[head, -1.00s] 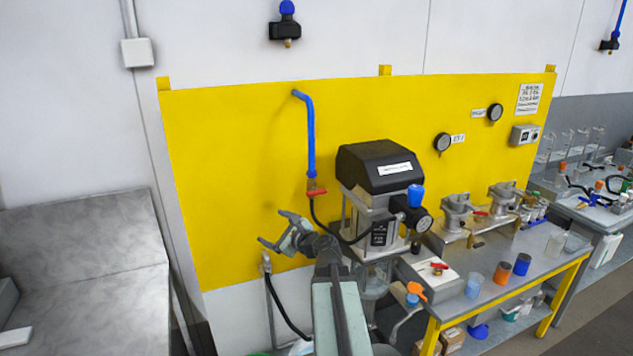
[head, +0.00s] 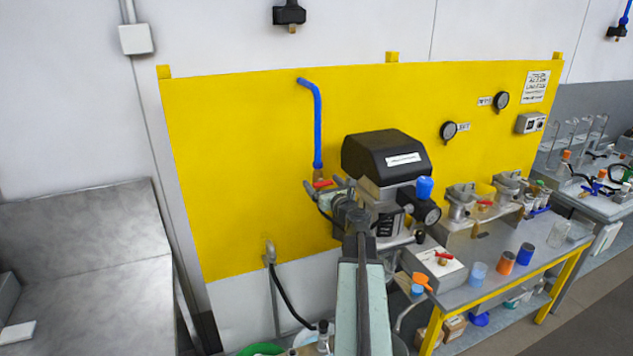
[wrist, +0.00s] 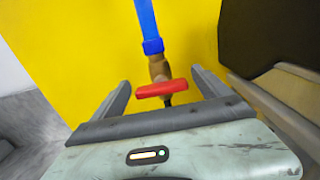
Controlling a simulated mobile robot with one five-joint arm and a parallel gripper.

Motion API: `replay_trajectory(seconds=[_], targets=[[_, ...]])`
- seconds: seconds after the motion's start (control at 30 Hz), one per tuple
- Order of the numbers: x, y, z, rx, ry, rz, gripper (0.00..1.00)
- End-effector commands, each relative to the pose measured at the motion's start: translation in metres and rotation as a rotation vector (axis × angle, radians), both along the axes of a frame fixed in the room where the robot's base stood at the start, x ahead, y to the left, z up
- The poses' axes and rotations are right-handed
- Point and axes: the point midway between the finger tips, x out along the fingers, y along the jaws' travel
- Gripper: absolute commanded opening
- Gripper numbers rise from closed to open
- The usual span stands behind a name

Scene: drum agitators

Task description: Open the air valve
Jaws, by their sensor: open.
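The air valve is a brass fitting (wrist: 159,69) with a red lever handle (wrist: 161,89), below a blue pipe (head: 318,125) on the yellow panel. In the wrist view the red handle lies crosswise to the pipe, tilted slightly. My gripper (wrist: 160,84) is open, with one finger on each side of the handle in the picture. I cannot tell how far the fingertips are from it in depth. In the head view the red handle (head: 324,184) shows just behind my gripper (head: 325,187), which partly hides the valve.
A black-topped machine (head: 385,155) stands close to the right of my gripper; its dark side also fills the right of the wrist view (wrist: 268,35). A bench (head: 478,290) with cups and small parts is further right. The yellow panel (head: 235,170) left of the valve is bare.

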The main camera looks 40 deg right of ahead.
Motion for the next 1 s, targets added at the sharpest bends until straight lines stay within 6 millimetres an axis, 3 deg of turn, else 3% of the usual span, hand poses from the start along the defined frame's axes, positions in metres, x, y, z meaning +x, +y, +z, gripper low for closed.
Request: replay_trajectory(seconds=[0.23, 0.47, 0.77, 1.0], targets=[[-0.0005, -0.0021, 0.0000, -0.001, 0.000, -0.003, 0.87], [-0.0008, -0.0024, 0.0000, -0.001, 0.000, -0.003, 0.25], [-0.0011, -0.0024, 0.0000, -0.032, 0.013, -0.003, 0.25], [-0.0010, -0.0017, -0.0002, -0.157, 0.063, -0.003, 0.25]])
